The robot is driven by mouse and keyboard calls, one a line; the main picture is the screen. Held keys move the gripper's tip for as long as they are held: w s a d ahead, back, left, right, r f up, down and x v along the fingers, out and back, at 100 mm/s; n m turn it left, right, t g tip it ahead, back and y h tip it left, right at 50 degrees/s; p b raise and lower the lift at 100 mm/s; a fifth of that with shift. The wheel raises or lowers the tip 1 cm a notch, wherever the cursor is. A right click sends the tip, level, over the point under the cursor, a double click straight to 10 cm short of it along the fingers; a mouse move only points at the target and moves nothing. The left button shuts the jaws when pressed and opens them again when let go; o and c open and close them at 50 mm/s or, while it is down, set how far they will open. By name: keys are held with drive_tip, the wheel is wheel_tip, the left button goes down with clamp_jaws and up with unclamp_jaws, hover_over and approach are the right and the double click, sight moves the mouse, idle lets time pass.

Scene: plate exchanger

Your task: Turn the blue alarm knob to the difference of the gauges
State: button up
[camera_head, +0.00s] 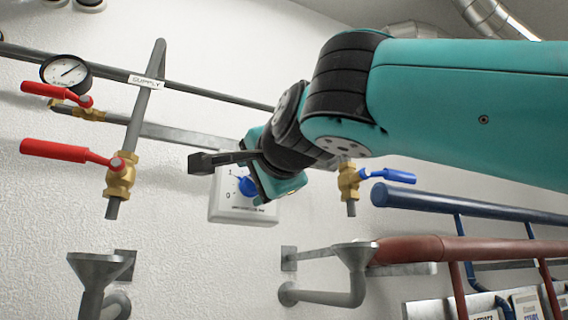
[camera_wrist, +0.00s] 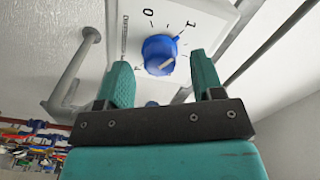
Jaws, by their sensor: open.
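The blue alarm knob (camera_head: 248,187) sits on a white panel (camera_head: 243,210) on the wall, partly behind my gripper in the head view.
Two red-handled valves (camera_head: 70,153) are at left and a blue-handled valve (camera_head: 348,183) is right of the panel. Grey funnels (camera_head: 97,268) and (camera_head: 356,254) stand below. Red (camera_head: 420,249) and blue (camera_head: 470,207) pipes run at right. The wall below the panel is bare.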

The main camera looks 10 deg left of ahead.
drive_tip(key=b+v, duration=0.4)
drive_tip(key=v, duration=1.2)
drive_tip(key=shift+f, duration=0.1)
